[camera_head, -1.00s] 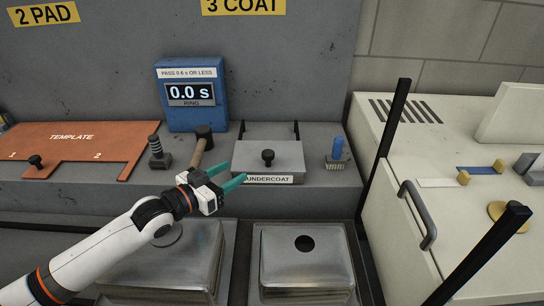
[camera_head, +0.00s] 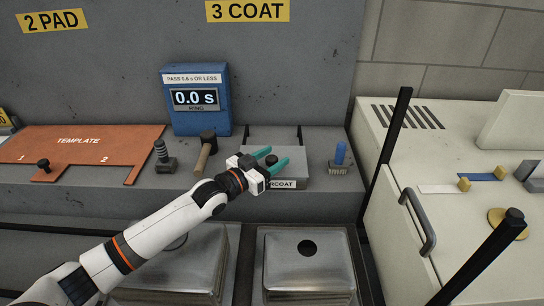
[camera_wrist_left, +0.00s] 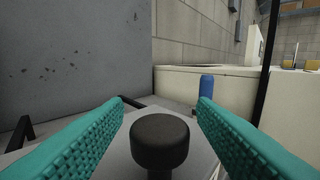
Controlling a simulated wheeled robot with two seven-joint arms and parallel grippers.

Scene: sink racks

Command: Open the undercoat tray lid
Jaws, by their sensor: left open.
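The undercoat tray lid (camera_head: 293,164) is a flat grey plate with a label on its front edge, lying closed on the ledge. Its black knob (camera_head: 271,160) stands near the middle of the lid. My left gripper (camera_head: 276,157) is open, its teal fingers reaching over the lid on either side of the knob. In the left wrist view the knob (camera_wrist_left: 160,142) sits upright between the two open fingers (camera_wrist_left: 162,103), apart from both. My right gripper is not in view.
A hammer (camera_head: 205,153) and a ribbed dark peg (camera_head: 162,157) stand left of the tray. A blue-handled brush (camera_head: 340,158) stands close to its right. A blue timer box (camera_head: 196,120) is behind. Black posts (camera_head: 396,125) rise at the right.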

